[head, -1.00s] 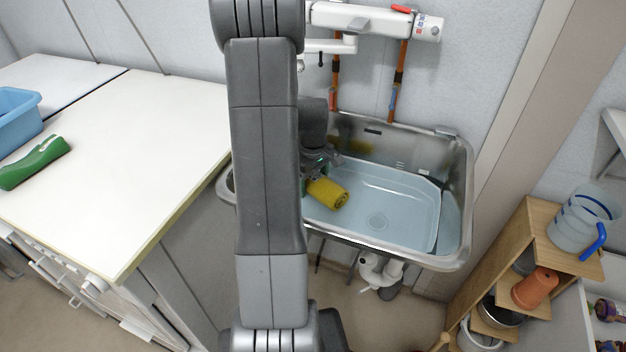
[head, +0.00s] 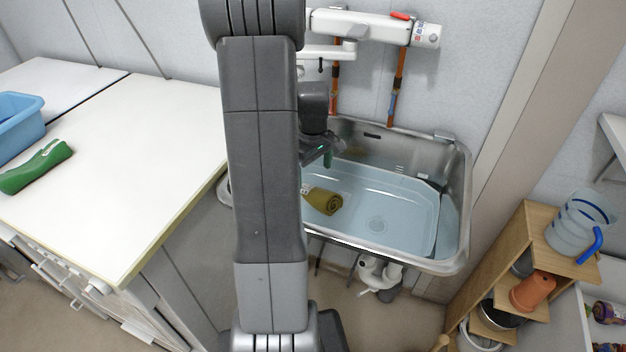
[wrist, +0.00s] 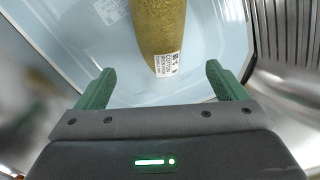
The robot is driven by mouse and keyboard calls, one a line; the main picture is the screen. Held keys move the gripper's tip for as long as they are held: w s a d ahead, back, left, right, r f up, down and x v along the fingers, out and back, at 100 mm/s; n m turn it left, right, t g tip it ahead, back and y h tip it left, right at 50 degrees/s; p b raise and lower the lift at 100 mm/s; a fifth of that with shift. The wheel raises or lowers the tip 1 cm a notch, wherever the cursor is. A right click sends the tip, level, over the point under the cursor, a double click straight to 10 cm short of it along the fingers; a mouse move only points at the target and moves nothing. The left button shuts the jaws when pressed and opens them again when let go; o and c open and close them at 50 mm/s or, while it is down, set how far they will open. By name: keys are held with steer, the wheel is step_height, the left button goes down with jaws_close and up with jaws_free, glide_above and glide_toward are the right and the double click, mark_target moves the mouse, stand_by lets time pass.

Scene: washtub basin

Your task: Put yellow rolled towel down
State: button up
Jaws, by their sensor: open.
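The yellow rolled towel (head: 324,201) lies in the light blue tub (head: 400,205) inside the metal sink, partly hidden by my arm in the head view. In the wrist view the towel (wrist: 160,35) is olive-yellow with a white printed label at its near end. My gripper (wrist: 156,85) is open and empty, its two green fingers spread apart. The towel lies beyond the fingertips and between their lines, not held. In the head view my gripper (head: 325,158) is above the towel, clear of it.
The metal sink (head: 462,190) surrounds the tub, with a white faucet unit (head: 370,27) on the wall above. A white counter (head: 120,150) at left holds a green object (head: 36,166) and a blue bin (head: 18,125). A wooden shelf (head: 535,230) with a jug (head: 580,222) stands at right.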

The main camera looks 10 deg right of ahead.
mark_target(313, 188)
step_height(313, 188, up, 7)
steer(key=shift+r+p, duration=0.2)
steer(key=shift+p, duration=0.15)
step_height(313, 188, down, 13)
steer(key=shift+f+b, duration=0.1)
steer(key=shift+b, duration=1.1)
steer(key=shift+r+p, duration=0.35)
steer(key=shift+r, duration=0.15)
